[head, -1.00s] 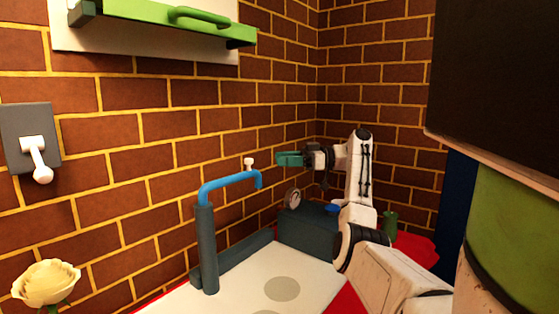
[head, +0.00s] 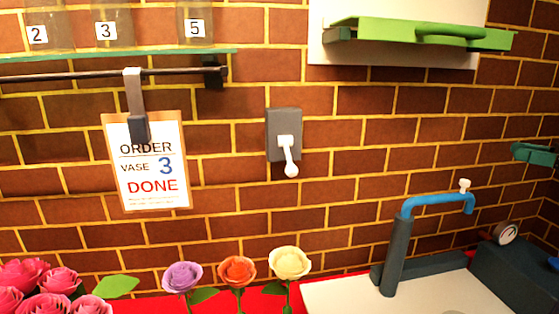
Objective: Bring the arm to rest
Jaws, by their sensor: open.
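My gripper (head: 524,152) shows at the right edge of the head view as teal fingers pointing left. It is open, with nothing seen in it. It is in the air, above and to the right of the blue spout (head: 440,202) of the tap. The rest of my arm is outside the picture, so its pose is hidden.
Dark tap post (head: 393,255) and dark box with a gauge (head: 508,234) stand at right by a white board (head: 345,297). Purple (head: 182,277), orange (head: 238,271) and cream (head: 290,263) flowers stand left of it. Pink roses (head: 38,285) fill the lower left. An order card (head: 150,165) reads "VASE 3 DONE".

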